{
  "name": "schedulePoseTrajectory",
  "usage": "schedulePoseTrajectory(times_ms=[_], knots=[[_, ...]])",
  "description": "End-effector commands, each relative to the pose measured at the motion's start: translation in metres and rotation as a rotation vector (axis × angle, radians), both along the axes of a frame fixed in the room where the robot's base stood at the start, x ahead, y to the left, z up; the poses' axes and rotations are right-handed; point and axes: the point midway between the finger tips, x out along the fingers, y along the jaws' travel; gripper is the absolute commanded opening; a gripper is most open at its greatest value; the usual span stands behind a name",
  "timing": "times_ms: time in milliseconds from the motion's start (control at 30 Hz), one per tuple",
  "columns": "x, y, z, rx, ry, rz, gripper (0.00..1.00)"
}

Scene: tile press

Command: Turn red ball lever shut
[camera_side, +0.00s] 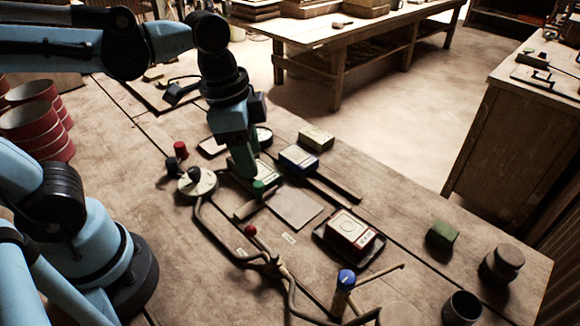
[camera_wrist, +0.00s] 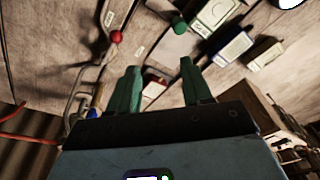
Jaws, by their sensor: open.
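The red ball (camera_side: 250,230) sits by the bent metal pipes on the bench, at the middle of the side view. It also shows in the wrist view (camera_wrist: 116,37), at the upper left beyond my fingertips. Its lever arm is too small to make out clearly. My gripper (camera_side: 243,172) is above the bench, up and left of the red ball in the side view, near a green ball (camera_side: 258,186). In the wrist view my gripper (camera_wrist: 160,68) has its two green fingers spread with nothing held between them. The red ball is apart from both fingers.
The green ball also shows in the wrist view (camera_wrist: 179,27). A blue-capped post (camera_side: 345,281) rises from the pipes. A red-sided box (camera_side: 350,232) lies in a dark tray, and a blue-sided box (camera_side: 298,159) stands behind. A round dial (camera_side: 197,182) is left of my gripper.

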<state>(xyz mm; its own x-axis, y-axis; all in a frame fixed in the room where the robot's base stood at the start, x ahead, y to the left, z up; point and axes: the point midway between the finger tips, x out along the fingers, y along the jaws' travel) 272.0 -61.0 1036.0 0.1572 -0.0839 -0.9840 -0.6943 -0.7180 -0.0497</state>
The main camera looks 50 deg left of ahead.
Motion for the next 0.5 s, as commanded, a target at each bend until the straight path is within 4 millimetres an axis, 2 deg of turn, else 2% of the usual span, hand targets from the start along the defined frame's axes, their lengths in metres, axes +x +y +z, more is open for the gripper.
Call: schedulePoseTrajectory(times_ms=[100,200,333,500], knots=[[-0.007,-0.022,0.006,0.03,0.14,-0.285,0.49],[-0.014,-0.034,0.009,0.038,0.228,-0.464,0.49],[-0.019,-0.041,0.012,0.036,0.289,-0.589,0.49],[-0.021,-0.043,0.006,0.035,0.303,-0.62,0.49]])
